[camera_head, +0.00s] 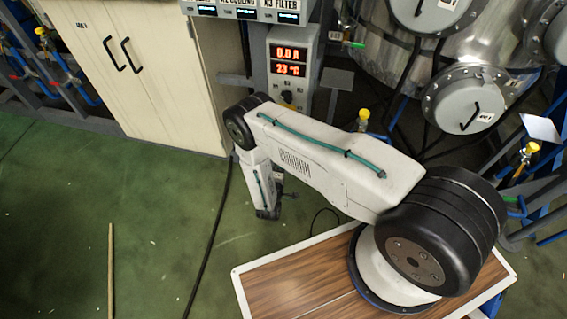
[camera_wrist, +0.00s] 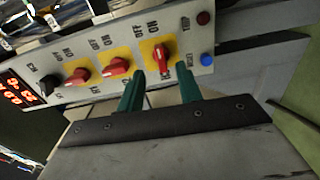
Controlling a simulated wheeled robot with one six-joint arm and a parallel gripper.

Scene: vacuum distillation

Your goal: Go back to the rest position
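My gripper shows in the wrist view (camera_wrist: 160,70) as two green fingers held apart with nothing between them. A red rotary knob (camera_wrist: 162,56) on a yellow plate appears just past the fingertips; I cannot tell how far away it is. The knob sits on a grey control panel (camera_wrist: 115,55) beside more red knobs. In the head view my arm reaches left from its wood-topped base and bends down, with my gripper (camera_head: 267,213) low at the end and its fingers too small to make out.
A display box (camera_head: 289,68) reads 0.0 A and 23 °C. A cream cabinet (camera_head: 140,75) stands at left, a steel vessel (camera_head: 400,50) with pipes and yellow-handled valves at right. A black cable (camera_head: 212,235) and a thin wooden strip (camera_head: 111,270) lie on the open green floor.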

